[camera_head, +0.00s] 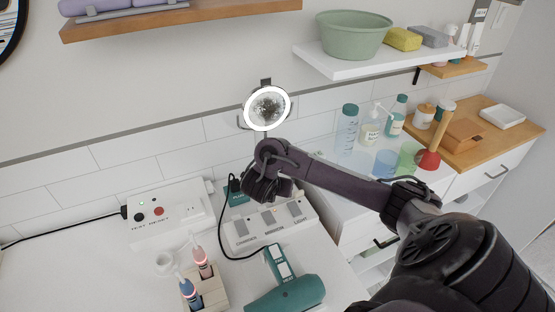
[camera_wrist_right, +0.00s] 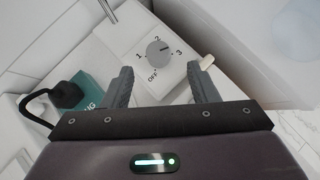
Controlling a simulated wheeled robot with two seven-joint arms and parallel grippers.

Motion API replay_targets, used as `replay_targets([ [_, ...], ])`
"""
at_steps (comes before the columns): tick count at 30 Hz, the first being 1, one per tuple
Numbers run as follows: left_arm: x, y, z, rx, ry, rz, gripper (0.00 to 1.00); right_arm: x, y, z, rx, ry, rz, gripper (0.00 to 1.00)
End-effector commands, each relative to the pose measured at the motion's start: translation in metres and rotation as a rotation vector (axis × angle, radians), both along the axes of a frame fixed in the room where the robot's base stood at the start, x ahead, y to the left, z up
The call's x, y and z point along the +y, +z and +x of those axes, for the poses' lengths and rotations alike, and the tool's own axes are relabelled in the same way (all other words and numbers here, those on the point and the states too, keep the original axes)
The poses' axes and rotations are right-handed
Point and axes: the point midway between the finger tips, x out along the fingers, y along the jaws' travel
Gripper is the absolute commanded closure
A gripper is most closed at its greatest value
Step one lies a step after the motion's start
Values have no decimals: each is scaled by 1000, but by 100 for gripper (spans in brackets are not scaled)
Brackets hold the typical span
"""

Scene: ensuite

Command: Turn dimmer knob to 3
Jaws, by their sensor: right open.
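In the head view my right gripper (camera_head: 268,190) hangs over the far part of the white switch panel (camera_head: 240,243) and hides the knob. My left gripper is not in view.
A white toggle (camera_wrist_right: 207,62) is close to the right finger. A teal hair dryer (camera_head: 287,295), toothbrush holder (camera_head: 207,292) and TEST/RESET outlet box (camera_head: 165,215) are nearby. A lit round mirror (camera_head: 267,108) stands behind.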

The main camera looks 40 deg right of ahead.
Motion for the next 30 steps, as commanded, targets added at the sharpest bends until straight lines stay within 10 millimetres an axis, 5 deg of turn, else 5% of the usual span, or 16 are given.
replay_targets([
  [1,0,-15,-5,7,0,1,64,-5,-11,3,-3,-2,-3,46],
  [8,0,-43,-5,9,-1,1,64,-25,-33,15,-3,-4,-3,46],
  [15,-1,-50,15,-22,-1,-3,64,-37,-44,24,-3,-3,0,46],
  [23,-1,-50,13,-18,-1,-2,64,-38,-44,25,-2,-1,0,46],
  [30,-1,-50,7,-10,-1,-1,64,-38,-44,24,-3,-1,1,74],
])
